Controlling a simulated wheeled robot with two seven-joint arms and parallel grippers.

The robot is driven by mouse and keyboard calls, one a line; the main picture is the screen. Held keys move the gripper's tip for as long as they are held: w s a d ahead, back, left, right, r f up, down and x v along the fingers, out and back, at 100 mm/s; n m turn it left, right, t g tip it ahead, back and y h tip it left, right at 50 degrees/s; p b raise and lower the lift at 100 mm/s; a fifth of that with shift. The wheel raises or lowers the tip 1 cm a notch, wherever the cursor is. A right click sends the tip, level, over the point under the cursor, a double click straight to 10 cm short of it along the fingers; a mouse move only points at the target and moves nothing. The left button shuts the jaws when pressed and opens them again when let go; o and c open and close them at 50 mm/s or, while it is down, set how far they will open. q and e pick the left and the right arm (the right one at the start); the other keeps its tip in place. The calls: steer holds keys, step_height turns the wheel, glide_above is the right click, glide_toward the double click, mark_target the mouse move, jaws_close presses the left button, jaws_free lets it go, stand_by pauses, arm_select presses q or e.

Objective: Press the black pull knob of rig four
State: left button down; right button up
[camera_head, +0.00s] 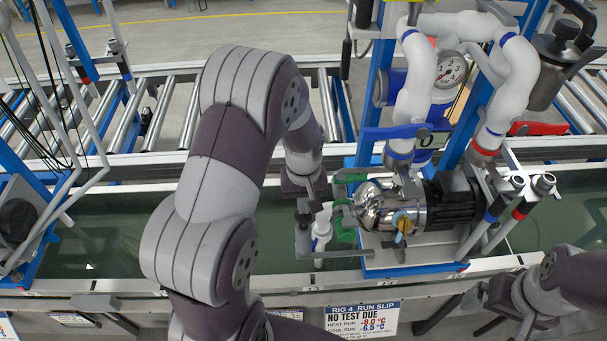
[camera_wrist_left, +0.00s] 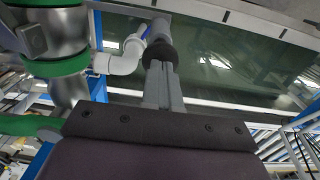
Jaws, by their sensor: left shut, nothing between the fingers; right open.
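The black pull knob (camera_wrist_left: 160,55) shows in the left wrist view, in line with the tips of my left gripper (camera_wrist_left: 163,76). The fingertips look close against its near face; I cannot tell whether they press it. In the head view my left gripper (camera_head: 309,203) points down at the left end of rig four, beside a white elbow pipe (camera_head: 321,230), and the knob is mostly hidden there. My left gripper is shut and empty. My right gripper (camera_head: 490,302) is open, low at the right, away from the knob. Rig four's steel pump (camera_head: 388,204) is right of my left gripper.
Green-handled valves (camera_head: 346,228) stand close to the right of my left gripper. The white elbow also shows in the left wrist view (camera_wrist_left: 125,60). A run slip (camera_head: 362,318) reads "RIG 4". The green bed (camera_head: 110,235) left of my arm is clear. A roller conveyor (camera_head: 187,112) runs behind.

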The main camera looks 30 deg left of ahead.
arm_select(q)
step_height(320, 180, up, 9)
steer(key=b, duration=0.1)
steer(key=shift+r, duration=0.2)
stand_by(1.3)
